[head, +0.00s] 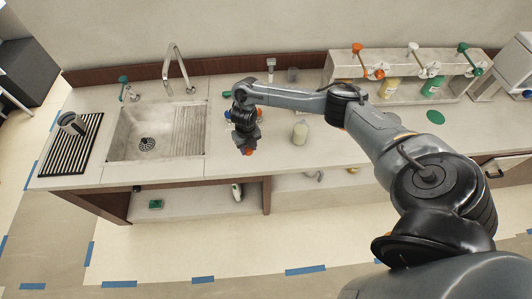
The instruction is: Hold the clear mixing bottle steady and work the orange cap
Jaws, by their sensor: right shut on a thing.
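My right gripper (246,144) points down over the counter, just right of the sink. It is shut on a small orange piece, which looks like the orange cap (248,152). A pale, cloudy bottle (300,133), which looks like the clear mixing bottle, stands upright on the counter to the right of the gripper and apart from it. I see no orange on its top. My left gripper is not in view.
A sink (151,131) with a tall tap and a striped drip mat (73,145) lie to the left. Orange, white and green taps stand at the back right, with a yellowish bottle (389,88) and a green bottle (432,87) below. Counter in front of the pale bottle is clear.

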